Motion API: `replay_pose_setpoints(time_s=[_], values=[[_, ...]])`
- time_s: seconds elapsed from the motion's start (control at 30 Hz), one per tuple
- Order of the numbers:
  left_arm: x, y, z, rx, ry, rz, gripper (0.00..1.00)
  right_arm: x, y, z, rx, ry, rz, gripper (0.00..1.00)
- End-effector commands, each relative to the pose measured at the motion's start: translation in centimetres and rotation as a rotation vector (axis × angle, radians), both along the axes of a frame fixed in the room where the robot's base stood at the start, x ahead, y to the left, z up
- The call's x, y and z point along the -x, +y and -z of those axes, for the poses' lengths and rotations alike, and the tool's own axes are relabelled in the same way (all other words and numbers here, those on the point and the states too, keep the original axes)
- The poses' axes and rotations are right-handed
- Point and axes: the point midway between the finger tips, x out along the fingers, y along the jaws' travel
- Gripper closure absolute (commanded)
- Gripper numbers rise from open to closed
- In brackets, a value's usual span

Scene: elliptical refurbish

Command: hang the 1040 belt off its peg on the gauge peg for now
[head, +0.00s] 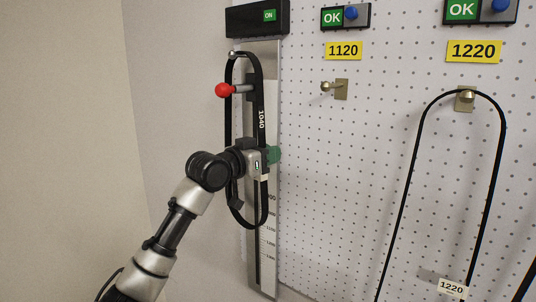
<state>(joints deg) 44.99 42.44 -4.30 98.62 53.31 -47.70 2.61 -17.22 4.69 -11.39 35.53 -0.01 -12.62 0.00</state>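The black 1040 belt (262,118) is at the gauge, its top loop at the gauge peg (233,54) and its loop hanging down in front of the scale. Its white "1040" print shows on the right strand. My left gripper (262,163) is at the middle of the belt, over its right strand. The fingers are small and partly hidden, so I cannot tell whether they are closed on the belt. My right gripper is out of view.
The gauge (266,262) has a red-knobbed lever (223,90), a green part (274,155) and a lit "OK"-type display (269,15). To the right, the 1120 peg (328,87) is bare. A 1220 belt (501,130) hangs on its peg (466,97).

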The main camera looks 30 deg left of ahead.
Motion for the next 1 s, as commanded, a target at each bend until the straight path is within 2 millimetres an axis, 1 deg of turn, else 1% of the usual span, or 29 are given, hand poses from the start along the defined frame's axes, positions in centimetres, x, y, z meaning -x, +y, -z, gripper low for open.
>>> replay_pose_setpoints(time_s=[0.03, 0.07, 0.33, 0.43, 0.57, 0.8, 0.9, 1.0], values=[[0.0, 0.0, 0.0, 0.0, 0.0, 0.0, 0.69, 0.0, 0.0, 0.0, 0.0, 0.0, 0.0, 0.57], [0.0, 0.0, 0.0, 0.0, 0.0, 0.0, 0.65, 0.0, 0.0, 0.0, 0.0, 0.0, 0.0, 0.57], [0.1, 0.0, 0.1, 0.0, 0.001, 0.0, 0.65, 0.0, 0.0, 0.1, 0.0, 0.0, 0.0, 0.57], [0.7, 0.3, 0.3, -0.002, 0.0, -0.002, 0.65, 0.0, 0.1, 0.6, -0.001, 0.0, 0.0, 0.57], [2.7, 0.8, 0.5, -0.006, -0.002, -0.002, 0.65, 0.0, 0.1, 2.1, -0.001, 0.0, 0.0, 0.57], [7.4, 2.0, 0.6, -0.004, -0.001, -0.002, 0.65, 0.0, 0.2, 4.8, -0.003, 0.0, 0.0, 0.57], [8.9, 2.4, 0.5, -0.003, -0.001, -0.002, 0.65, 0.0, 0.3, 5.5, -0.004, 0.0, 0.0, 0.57], [9.9, 2.6, 0.3, -0.001, 0.001, -0.001, 0.65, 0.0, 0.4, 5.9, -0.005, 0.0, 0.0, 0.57]])
